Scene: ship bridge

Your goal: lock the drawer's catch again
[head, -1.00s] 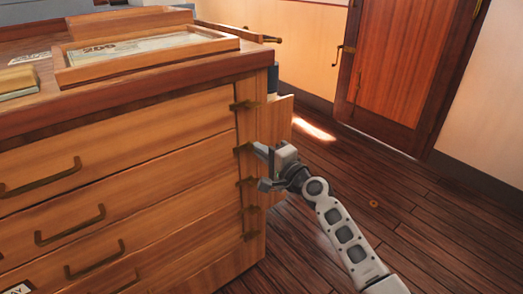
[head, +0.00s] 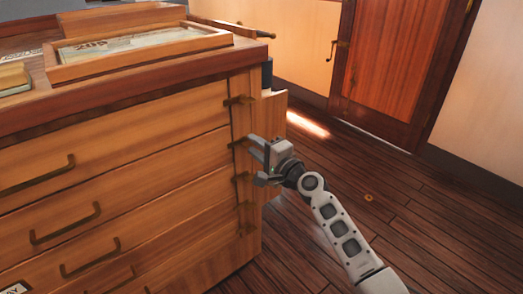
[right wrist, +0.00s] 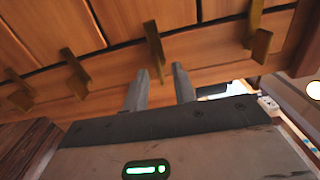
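A wooden chest of drawers (head: 110,150) fills the left of the head view. Several small brass catches line the right edge of its drawer fronts, among them the top one (head: 240,100) and the second one (head: 238,142). My right gripper (head: 256,161) is open and empty, beside the catches at the second and third. In the right wrist view its two fingers (right wrist: 161,88) stand apart, below a brass catch (right wrist: 155,45). I see no clear contact, and cannot tell which catch is unlocked. My left gripper is not in view.
A wooden tray (head: 140,55) with a paper lies on the chest top. Brass drawer handles (head: 65,222) stick out from the fronts. A wooden door (head: 390,60) is at the back right. The plank floor (head: 420,210) right of the chest looks mostly clear.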

